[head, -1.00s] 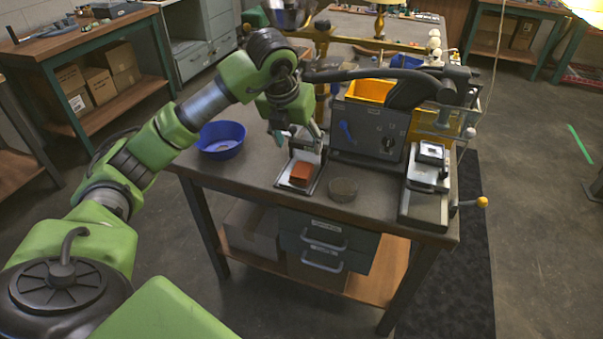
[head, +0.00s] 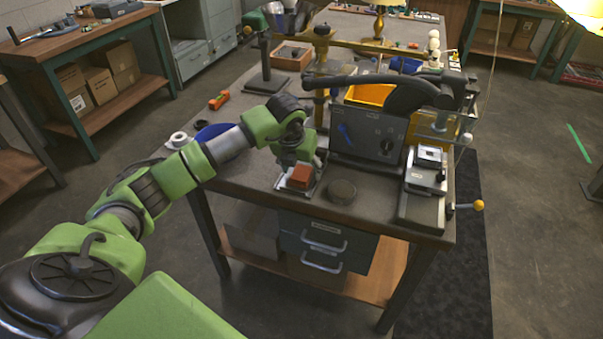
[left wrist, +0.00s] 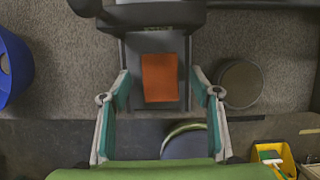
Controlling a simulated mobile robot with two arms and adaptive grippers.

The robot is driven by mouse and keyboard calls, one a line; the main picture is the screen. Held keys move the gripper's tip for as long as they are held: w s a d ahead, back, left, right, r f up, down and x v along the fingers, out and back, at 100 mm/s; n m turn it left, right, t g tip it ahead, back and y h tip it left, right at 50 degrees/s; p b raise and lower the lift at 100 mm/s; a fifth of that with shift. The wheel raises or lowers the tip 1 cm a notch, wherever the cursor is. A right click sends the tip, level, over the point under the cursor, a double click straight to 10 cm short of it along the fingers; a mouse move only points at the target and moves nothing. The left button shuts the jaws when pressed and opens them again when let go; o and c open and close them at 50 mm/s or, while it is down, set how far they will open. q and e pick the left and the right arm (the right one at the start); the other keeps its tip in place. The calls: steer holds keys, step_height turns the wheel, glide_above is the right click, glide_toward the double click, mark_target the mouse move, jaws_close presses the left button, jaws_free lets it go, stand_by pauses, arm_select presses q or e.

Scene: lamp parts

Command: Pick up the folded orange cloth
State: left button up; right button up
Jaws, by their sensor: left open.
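The folded orange cloth (head: 301,175) lies on a small grey metal holder (head: 283,185) near the front of the workbench. In the left wrist view the cloth (left wrist: 159,78) is an upright orange rectangle in the middle. My left gripper (head: 299,160) is directly over it, pointing down. In the left wrist view the left gripper (left wrist: 160,84) is open, with one finger on each side of the cloth and a gap on both sides. No contact with the cloth shows. My right gripper is not in view.
A dark round disc (head: 342,191) lies just right of the holder. A grey machine box (head: 365,141) with an orange bin (head: 370,94) stands behind. A blue bowl (head: 213,131) is left, partly behind my arm. A scale-like device (head: 427,185) stands at the right.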

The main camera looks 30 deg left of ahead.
arm_select(q)
steer(key=shift+w+f, duration=0.15)
steer(key=shift+f, duration=0.3)
steer(key=c, duration=1.2)
steer(key=shift+r, duration=0.1)
steer(key=shift+r, duration=0.6)
steer(key=s+d+r+b, duration=0.1)
steer(key=s+d+r, duration=0.1)
steer(key=s+r, duration=0.2)
steer(key=s+d+r+b, duration=0.1)
steer(key=s+d+r, duration=0.1)
steer(key=s+r, duration=0.1)
steer(key=s+d+r+b, duration=0.1)
steer(key=s+d+r, duration=0.2)
steer(key=s+r, duration=0.1)
steer(key=shift+s+r, duration=0.35)
steer(key=shift+s, duration=0.25)
